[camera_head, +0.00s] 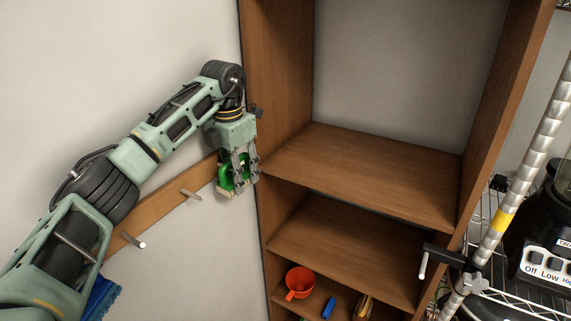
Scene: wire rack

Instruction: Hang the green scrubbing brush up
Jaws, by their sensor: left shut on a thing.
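The green scrubbing brush (227,180) is in my left gripper (241,174), whose fingers are shut on it and hide much of it. The gripper points down in front of the upper right part of the wooden peg rail (158,206), beside the shelf unit's left side. The rail is on the wall and carries pegs: one peg (191,194) is just left of and below the brush, another peg (132,239) is further left and lower. I cannot tell whether the brush touches a peg. My right gripper is not in view.
A wooden shelf unit (277,90) stands right of the rail. Its lower shelf holds an orange-red cup (300,282) and a blue item (328,307). A blue cloth-like thing (101,298) shows at lower left. A wire rack (541,299) with a dark appliance (545,228) is at right.

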